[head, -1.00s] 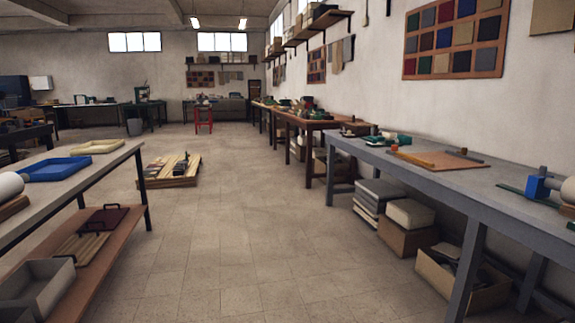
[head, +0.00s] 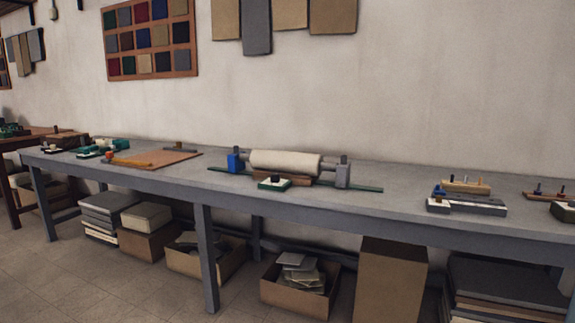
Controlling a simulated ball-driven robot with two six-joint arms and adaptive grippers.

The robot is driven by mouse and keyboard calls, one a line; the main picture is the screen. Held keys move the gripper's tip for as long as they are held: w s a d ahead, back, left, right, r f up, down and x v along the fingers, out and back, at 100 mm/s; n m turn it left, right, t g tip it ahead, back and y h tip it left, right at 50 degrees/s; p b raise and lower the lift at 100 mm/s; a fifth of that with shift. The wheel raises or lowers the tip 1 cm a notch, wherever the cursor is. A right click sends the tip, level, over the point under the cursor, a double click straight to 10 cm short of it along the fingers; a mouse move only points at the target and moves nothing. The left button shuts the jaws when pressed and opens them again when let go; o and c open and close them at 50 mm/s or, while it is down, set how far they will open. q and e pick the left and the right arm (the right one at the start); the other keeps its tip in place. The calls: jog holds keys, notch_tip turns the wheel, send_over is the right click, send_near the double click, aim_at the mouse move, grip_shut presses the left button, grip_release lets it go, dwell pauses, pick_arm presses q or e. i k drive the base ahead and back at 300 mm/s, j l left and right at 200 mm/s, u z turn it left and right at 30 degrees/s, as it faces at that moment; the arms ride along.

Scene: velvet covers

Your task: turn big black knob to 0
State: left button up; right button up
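No large black knob can be made out for certain. A small green and white box (head: 274,184) with a dark knob-like top stands in front of the roller device (head: 285,162) on the grey bench. A grey block at the roller's right end (head: 343,175) also has a small dark top. Any dial marks or a 0 are too small to read. Neither of my grippers is in view.
The long grey bench (head: 390,207) runs along the wall. A brown board (head: 160,158) lies at its left, and a grey and white device (head: 466,204) at its right. Boxes (head: 300,282) stand beneath. Clear floor lies at the lower left.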

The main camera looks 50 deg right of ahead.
aim_at(275, 177)
jog(key=z, duration=1.65)
jog(key=i+j+z, duration=0.1)
jog(key=z, duration=0.35)
jog(key=i+j+z, duration=0.2)
jog(key=z, duration=0.2)
